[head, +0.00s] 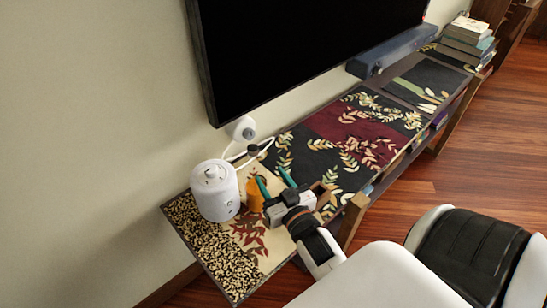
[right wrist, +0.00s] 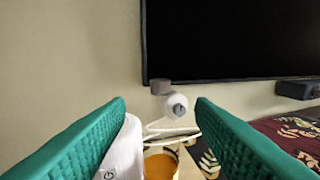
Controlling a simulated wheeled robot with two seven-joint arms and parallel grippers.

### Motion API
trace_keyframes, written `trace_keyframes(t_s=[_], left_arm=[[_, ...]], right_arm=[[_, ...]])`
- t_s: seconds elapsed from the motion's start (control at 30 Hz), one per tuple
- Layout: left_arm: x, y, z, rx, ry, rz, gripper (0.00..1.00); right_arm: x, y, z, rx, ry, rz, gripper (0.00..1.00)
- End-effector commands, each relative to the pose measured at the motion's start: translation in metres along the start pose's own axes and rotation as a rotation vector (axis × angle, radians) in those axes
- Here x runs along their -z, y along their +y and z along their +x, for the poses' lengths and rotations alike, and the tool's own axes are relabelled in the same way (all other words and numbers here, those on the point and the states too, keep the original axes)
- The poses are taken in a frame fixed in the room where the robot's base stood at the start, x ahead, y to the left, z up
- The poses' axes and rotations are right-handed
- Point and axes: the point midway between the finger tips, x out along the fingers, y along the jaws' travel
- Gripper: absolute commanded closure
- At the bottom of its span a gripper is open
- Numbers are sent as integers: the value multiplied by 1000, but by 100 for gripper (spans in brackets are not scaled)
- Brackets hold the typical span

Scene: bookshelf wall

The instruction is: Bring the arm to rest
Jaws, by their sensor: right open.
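In the right wrist view the open fingers (right wrist: 160,115) frame the wall and the lower edge of the screen. My left gripper is not in view.
A white rounded appliance (head: 213,192) stands left of the gripper, with an orange object (head: 255,194) close beside the fingers. A large black screen (head: 300,50) hangs above. Books (head: 467,42) are stacked far right.

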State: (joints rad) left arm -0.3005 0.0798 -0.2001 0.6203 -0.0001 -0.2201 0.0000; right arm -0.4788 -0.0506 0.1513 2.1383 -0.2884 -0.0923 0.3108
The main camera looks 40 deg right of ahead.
Motion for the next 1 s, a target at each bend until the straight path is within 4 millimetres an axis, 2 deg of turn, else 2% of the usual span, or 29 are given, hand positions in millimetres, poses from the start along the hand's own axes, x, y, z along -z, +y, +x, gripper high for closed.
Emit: trace_keyframes(t_s=[0.67, 0.87, 1.0], left_arm=[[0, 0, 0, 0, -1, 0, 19], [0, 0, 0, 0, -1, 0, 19], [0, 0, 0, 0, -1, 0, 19]], right_arm=[[3, 1, -3, 1, 31, -2, 51], [31, 11, -18, -3, 289, -23, 51], [58, 26, -48, -44, 560, -63, 51]])
